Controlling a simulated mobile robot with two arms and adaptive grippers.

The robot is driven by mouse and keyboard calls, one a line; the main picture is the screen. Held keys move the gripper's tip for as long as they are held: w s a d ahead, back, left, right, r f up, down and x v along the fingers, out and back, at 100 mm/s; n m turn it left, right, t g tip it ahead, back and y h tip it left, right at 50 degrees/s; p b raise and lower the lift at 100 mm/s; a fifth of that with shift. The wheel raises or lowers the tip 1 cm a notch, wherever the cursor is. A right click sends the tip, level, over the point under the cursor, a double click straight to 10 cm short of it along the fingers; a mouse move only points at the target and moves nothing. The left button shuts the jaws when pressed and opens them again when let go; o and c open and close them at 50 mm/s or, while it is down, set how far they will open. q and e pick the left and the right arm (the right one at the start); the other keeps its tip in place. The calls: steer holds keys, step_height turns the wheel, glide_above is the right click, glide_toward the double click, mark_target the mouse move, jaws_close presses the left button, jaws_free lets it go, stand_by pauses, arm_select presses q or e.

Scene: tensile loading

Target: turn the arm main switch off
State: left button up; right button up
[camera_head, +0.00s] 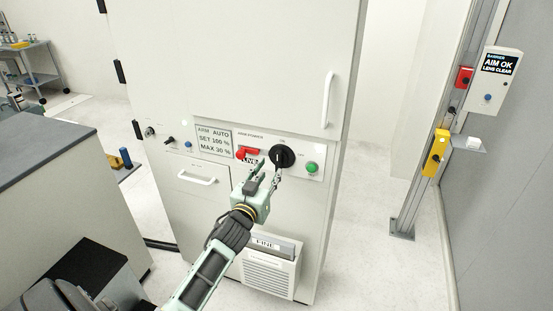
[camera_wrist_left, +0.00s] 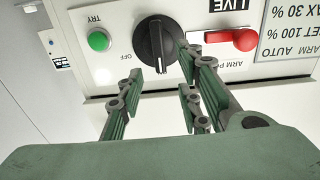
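A large black rotary knob (camera_head: 283,157) sits on the cabinet's control panel, with a label reading OFF beside it. In the left wrist view the knob (camera_wrist_left: 160,42) appears inverted with its panel, its ridge roughly upright in the picture. My left gripper (camera_head: 266,173) is just in front of the panel, below and left of the knob in the head view. In the wrist view its fingers (camera_wrist_left: 162,66) are apart with nothing held, and the knob lies beyond the gap between them. I cannot tell whether a finger touches it. My right gripper is not in view.
A red lever (camera_head: 247,153) with a LIVE label is left of the knob, and a green button (camera_head: 312,167) is right of it. A display (camera_head: 213,141) reads ARM AUTO. A door handle (camera_head: 327,99) is above, a drawer handle (camera_head: 196,178) lower left. Clear floor lies right.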

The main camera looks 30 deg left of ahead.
mark_target(277, 161)
arm_select(q)
steer(key=p+x, duration=0.1)
steer(key=x, duration=0.5)
steer(key=shift+w+f, duration=0.15)
steer(key=shift+w, duration=0.45)
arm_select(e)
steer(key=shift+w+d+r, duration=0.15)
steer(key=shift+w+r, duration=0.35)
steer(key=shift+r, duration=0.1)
arm_select(q)
steer(key=shift+c, duration=0.6)
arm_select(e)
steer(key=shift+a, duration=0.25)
arm_select(q)
steer(key=shift+c, duration=0.9)
jaws_close()
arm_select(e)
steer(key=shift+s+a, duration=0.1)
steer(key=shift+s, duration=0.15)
